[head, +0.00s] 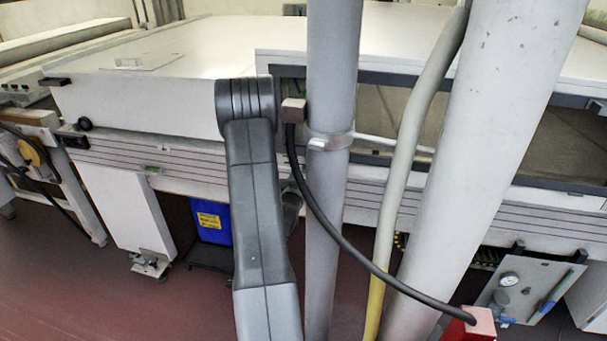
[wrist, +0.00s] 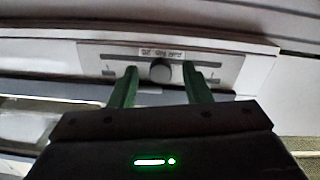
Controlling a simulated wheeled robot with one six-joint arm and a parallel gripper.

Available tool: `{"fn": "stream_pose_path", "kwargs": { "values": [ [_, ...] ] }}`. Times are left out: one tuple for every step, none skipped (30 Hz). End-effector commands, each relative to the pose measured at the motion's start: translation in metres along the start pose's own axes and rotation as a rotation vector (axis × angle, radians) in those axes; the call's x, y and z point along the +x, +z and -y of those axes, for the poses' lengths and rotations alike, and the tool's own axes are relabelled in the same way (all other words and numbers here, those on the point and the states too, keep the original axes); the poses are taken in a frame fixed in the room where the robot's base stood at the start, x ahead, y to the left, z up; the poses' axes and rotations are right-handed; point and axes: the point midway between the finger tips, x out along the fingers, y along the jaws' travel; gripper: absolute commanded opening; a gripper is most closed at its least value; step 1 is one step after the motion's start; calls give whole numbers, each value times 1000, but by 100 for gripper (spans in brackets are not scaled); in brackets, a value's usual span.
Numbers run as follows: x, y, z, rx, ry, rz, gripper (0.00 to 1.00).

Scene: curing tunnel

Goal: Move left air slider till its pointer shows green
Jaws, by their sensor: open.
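In the wrist view, a dark round slider knob (wrist: 161,70) sits near the middle of a grey horizontal slot on a white panel (wrist: 240,67). A small label (wrist: 161,53) is above the slot, too blurred to read. My gripper (wrist: 159,66) is open, its two green fingers apart on either side of the knob, with a gap showing on both sides. I cannot tell whether the fingertips reach as deep as the knob. No green pointer reading can be made out, and I cannot tell from the picture whether this is the left slider. The head view does not show my gripper.
In the head view, a grey pipe (head: 332,200), a thick white pipe (head: 490,150) and a black cable (head: 335,228) stand before the white tunnel machine (head: 170,55). A blue bin (head: 211,222) is underneath. A gauge panel (head: 530,285) is at lower right.

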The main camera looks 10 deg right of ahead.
Motion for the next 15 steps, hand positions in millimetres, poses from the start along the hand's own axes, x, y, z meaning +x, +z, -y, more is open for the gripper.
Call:
{"fn": "stream_pose_path", "kwargs": {
  "values": [
    [0, 0, 0, 0, 0, 0, 44],
    [0, 0, 0, 0, 0, 0, 44],
    [0, 0, 0, 0, 0, 0, 44],
    [0, 0, 0, 0, 0, 0, 44],
    [0, 0, 0, 0, 0, 0, 44],
    [0, 0, 0, 0, 0, 0, 38],
    [0, 0, 0, 0, 0, 0, 32],
    [0, 0, 0, 0, 0, 0, 26],
    [0, 0, 0, 0, 0, 0, 18],
    [0, 0, 0, 0, 0, 0, 13],
    [0, 0, 0, 0, 0, 0, 7],
    [0, 0, 0, 0, 0, 0, 0],
    [0, 0, 0, 0, 0, 0, 0],
    [0, 0, 0, 0, 0, 0, 0],
    [0, 0, 0, 0, 0, 0, 0]
  ]
}}
